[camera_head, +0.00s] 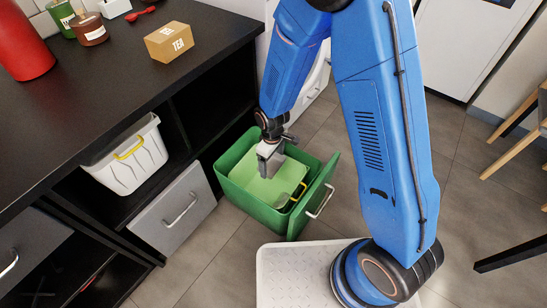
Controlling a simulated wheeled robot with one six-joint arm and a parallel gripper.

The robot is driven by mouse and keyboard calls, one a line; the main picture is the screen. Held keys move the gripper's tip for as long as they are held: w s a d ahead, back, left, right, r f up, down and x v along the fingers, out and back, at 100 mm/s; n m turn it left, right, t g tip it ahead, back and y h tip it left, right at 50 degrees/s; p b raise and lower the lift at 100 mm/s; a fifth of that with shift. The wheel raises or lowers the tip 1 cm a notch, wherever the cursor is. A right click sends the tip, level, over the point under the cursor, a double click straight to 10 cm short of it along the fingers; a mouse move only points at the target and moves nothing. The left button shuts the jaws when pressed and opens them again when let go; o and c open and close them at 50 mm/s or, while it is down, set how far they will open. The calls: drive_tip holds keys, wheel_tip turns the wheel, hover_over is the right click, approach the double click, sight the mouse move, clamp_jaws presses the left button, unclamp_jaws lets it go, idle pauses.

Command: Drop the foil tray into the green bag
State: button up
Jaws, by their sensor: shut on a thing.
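My gripper (267,159) points down over a green box-shaped container (240,203) on the floor, the only thing here that fits the green bag. Its jaws are shut on a small grey piece (277,160), probably the foil tray, mostly hidden by the fingers. The container is open at the top, with a lighter green surface (265,188) inside. A front panel with a pale handle (320,201) stands at its right side. I cannot tell whether the grey piece touches the lighter green surface.
A black counter (110,70) with open shelves is on the left. A white bin with a yellow handle (128,165) sits on a shelf, above a grey drawer front (172,222). A tea box (169,42) is on the counter. Chair legs (515,125) stand at right.

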sight(272, 168)
drive_tip(key=shift+f, duration=2)
drive_tip(key=o, duration=0.9)
drive_tip(key=shift+o, duration=0.2)
drive_tip(key=shift+r, duration=0.1)
wheel_tip(272, 168, up, 17)
drive_tip(key=shift+r, duration=0.15)
